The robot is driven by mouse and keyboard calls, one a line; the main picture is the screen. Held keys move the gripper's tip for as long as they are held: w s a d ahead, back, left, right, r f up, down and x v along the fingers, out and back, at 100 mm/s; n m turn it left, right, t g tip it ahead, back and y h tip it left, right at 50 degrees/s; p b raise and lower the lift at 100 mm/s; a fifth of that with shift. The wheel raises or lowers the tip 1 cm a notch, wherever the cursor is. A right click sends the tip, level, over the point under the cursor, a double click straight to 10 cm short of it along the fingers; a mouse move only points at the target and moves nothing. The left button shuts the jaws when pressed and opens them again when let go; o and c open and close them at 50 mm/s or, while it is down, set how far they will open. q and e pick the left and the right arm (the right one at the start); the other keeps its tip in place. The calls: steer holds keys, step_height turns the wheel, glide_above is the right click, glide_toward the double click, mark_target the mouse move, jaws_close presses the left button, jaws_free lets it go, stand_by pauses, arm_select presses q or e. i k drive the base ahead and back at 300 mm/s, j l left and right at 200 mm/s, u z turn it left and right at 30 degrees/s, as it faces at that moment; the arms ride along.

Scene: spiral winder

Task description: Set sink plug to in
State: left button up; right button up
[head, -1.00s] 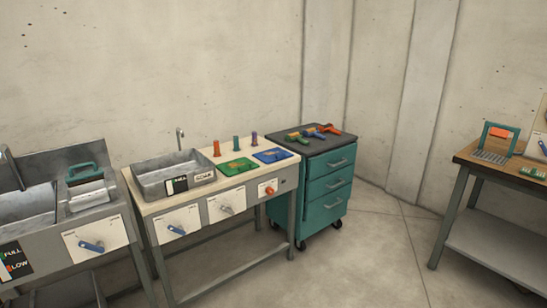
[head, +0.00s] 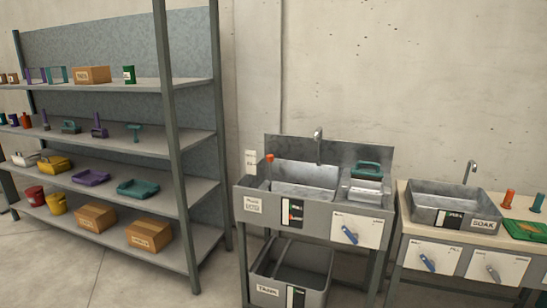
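A metal sink (head: 305,180) stands in the middle of the head view, with a tap (head: 318,135) at its back. A small orange-red knob (head: 270,158) on a thin stem stands at the basin's left side; it may be the plug control, but I cannot tell whether the plug is in or out. A second, smaller sink basin (head: 440,208) marked "SOAK" sits on the bench to the right; I see no plug in it. Neither of my grippers is in view.
A metal shelf rack (head: 174,130) with boxes, trays and tools stands at the left. A lower tub (head: 300,262) sits under the sink. A lever on a white panel (head: 350,233) is on the sink's front. A teal-handled item (head: 367,170) rests at its right.

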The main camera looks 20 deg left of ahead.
mark_target(269, 157)
steer(key=i+j, duration=0.25)
steer(key=i, duration=0.2)
steer(key=i+j, duration=0.3)
steer(key=i, duration=0.2)
